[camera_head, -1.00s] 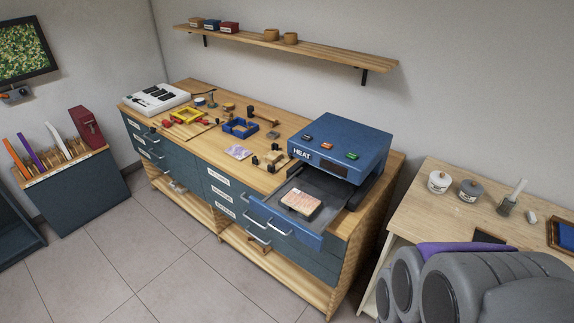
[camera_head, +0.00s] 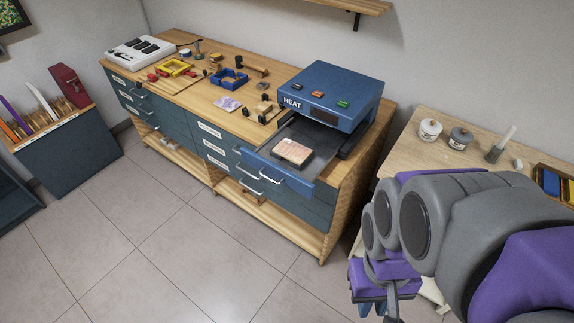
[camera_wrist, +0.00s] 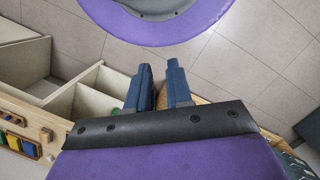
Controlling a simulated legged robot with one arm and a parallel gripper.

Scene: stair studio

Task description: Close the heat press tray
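The blue heat press (camera_head: 330,85), marked HEAT, stands at the right end of the wooden workbench. Its dark tray (camera_head: 318,157) is pulled out toward the front, past the bench edge. The tray has a blue front panel (camera_head: 258,165) with a metal handle (camera_head: 271,179). A pale pinkish block (camera_head: 292,151) lies in the tray. My gripper (camera_head: 377,306) hangs at the lower right, apart from the tray and in front of the side table. In the wrist view its two dark blue fingers (camera_wrist: 160,68) stand apart with nothing held between them.
A pale wooden side table (camera_head: 408,155) with jars (camera_head: 430,129) stands right of the workbench. Drawers with handles line the workbench front (camera_head: 180,130). Tools and a blue frame (camera_head: 229,78) lie on the bench top. The tiled floor (camera_head: 170,245) in front is clear.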

